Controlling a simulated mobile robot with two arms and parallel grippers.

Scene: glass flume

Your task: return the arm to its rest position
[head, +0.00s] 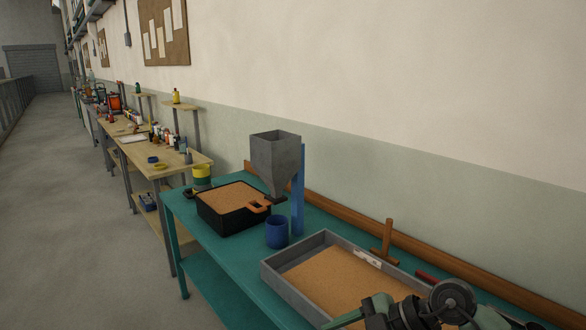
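One of my arms (450,300) comes into the head view at the bottom right corner, dark grey with grey-green parts, and cuts across the near right part of the grey tray (290,292). It looks like my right arm. Its end is near the tray's front edge, partly cut off by the bottom of the picture. I cannot make out its fingertips, or whether it holds anything. My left gripper is not in view.
The tray holds sand and stands on a teal bench (225,262). Beside it are a blue cup (277,232), a grey hopper (275,160) on a blue post (298,190), a black sand-filled bin (222,222) and a wooden T-shaped tool (386,242). The floor (60,230) at left is clear.

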